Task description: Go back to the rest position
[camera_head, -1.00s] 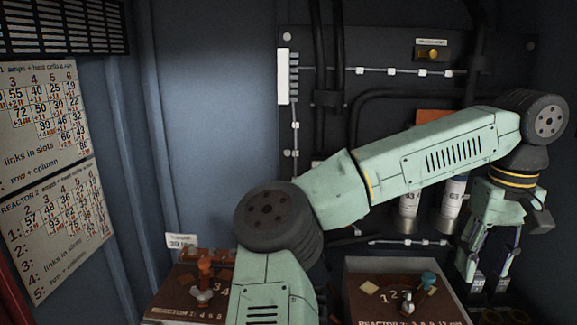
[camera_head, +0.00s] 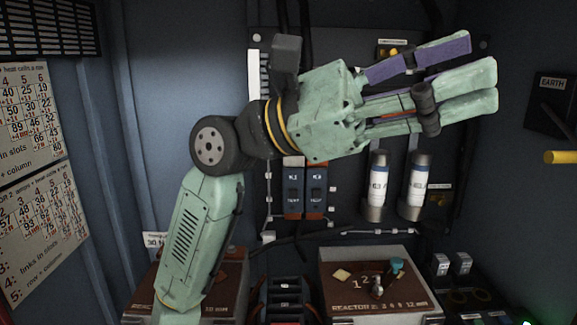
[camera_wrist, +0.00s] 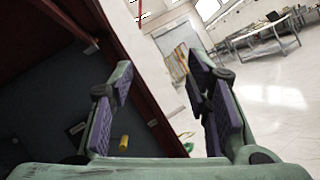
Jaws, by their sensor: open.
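My gripper (camera_head: 452,75) is raised in the upper middle of the head view, with its fingers pointing right. Its fingers are spread apart and nothing is between them. In the wrist view my gripper (camera_wrist: 165,100) is also open and empty, with purple pads facing each other. My arm is bent up from the lower left of the head view. The gripper is apart from the panel behind it and hides part of it.
A Reactor 2 box (camera_head: 335,272) stands below. A yellow handle (camera_head: 561,157) juts in at right. The wrist view shows open room floor (camera_wrist: 275,95).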

